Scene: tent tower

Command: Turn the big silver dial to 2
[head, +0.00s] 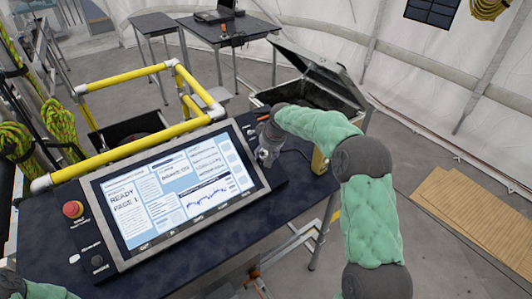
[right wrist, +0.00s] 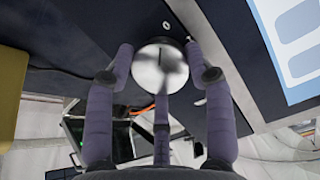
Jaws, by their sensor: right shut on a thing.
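The big silver dial (right wrist: 160,70) is round and shiny, on the dark panel in the right wrist view. A small white mark, which looks like a 0, is printed on the panel just beyond it. My right gripper (right wrist: 163,72) has its purple-grey fingers closed around the dial's rim. In the head view the right gripper (head: 266,152) is at the right end of the dark console, just right of the screen, and it hides the dial there. Only a bit of my left arm shows at the lower left; its gripper is out of view.
A large lit screen (head: 175,190) fills the console's middle. A red button (head: 73,209) and a small black knob (head: 98,262) are at its left. Yellow rails (head: 125,157) stand behind. An open dark case (head: 305,85) is beyond my right arm.

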